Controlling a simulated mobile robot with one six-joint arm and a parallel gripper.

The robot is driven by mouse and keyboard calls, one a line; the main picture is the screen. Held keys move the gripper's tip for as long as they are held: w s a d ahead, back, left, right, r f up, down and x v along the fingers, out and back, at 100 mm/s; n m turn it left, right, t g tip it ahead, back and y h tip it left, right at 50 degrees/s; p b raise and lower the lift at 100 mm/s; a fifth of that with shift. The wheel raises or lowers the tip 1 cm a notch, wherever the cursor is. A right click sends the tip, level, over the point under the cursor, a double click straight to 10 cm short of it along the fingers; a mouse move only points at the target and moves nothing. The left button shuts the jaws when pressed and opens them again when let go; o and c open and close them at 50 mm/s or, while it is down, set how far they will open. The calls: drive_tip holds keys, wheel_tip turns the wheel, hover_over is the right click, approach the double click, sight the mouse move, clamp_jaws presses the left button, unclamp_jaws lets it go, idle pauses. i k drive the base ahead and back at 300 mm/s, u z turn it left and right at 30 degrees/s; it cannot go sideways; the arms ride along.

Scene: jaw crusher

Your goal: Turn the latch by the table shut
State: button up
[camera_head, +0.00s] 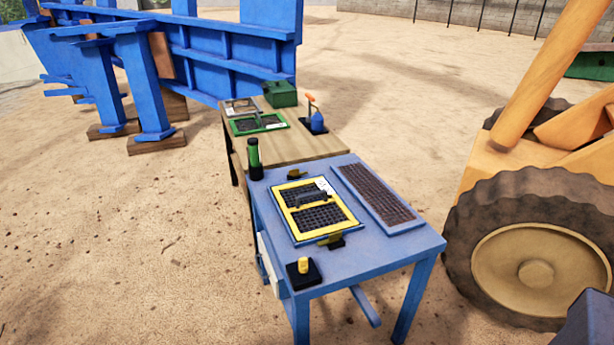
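A blue table (375,255) stands in the middle of the head view. On it lies a yellow-framed dark screen (284,194). A small yellow and black latch-like piece (331,240) sits at the frame's front edge, and a similar piece (297,175) sits at its back edge. A yellow knob (303,265) stands on a black block at the table's front left corner. I cannot tell which of these is the task's latch, or whether any is open or shut. My gripper is not in view.
A blue-framed dark panel (378,196) lies on the table's right side. A black and green cylinder (254,160) stands at the back left. A wooden table (305,146) adjoins behind. A large wheel (530,260) stands close right. Sandy ground (130,250) is clear at left.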

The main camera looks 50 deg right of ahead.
sight(293, 173)
drive_tip(key=u, duration=0.6)
drive_tip(key=i, duration=0.9)
drive_tip(key=u, duration=0.9)
drive_tip(key=k, duration=0.15)
drive_tip(key=z, duration=3.45)
